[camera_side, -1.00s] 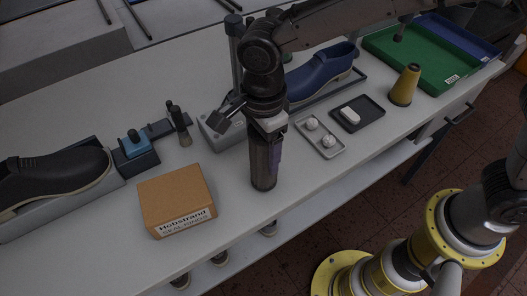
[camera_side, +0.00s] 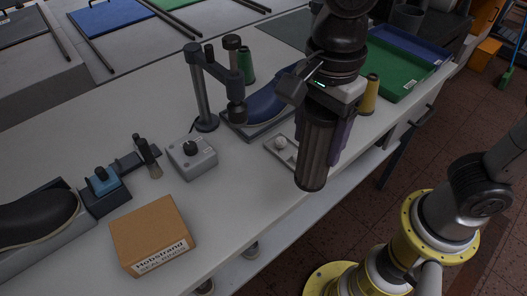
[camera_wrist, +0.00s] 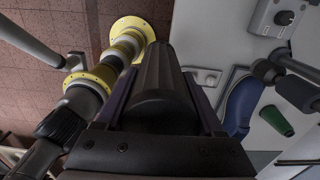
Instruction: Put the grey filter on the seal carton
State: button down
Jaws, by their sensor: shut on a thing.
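The grey filter (camera_side: 312,155) is a dark grey ribbed cylinder. In the wrist view the filter (camera_wrist: 160,85) lies between the two purple-sided fingers of my gripper (camera_wrist: 161,95). The seal carton (camera_side: 148,228) is a brown cardboard box with a white label on its front, on the bench at lower left in the side view. Its top is bare. The carton does not show in the wrist view.
A black shoe (camera_side: 35,218) lies left.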

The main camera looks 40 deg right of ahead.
jog(key=shift+s+d+r, duration=0.1)
jog(key=shift+s+d, duration=0.1)
jog(key=w+a+r+n, duration=0.2)
jog(key=w+a+r, duration=0.1)
jog(key=a+r, duration=0.65)
jog(key=w+a+f, duration=0.4)
jog(key=a+f, duration=0.3)
jog(key=w+a+f, duration=0.4)
jog(key=a+f, duration=0.4)
jog(key=shift+w+f+n, duration=0.15)
jog(key=shift+w+n, duration=0.15)
jog(key=shift+n, duration=0.1)
jog(key=shift+f, duration=0.1)
grip_release()
jog(key=shift+f, duration=0.1)
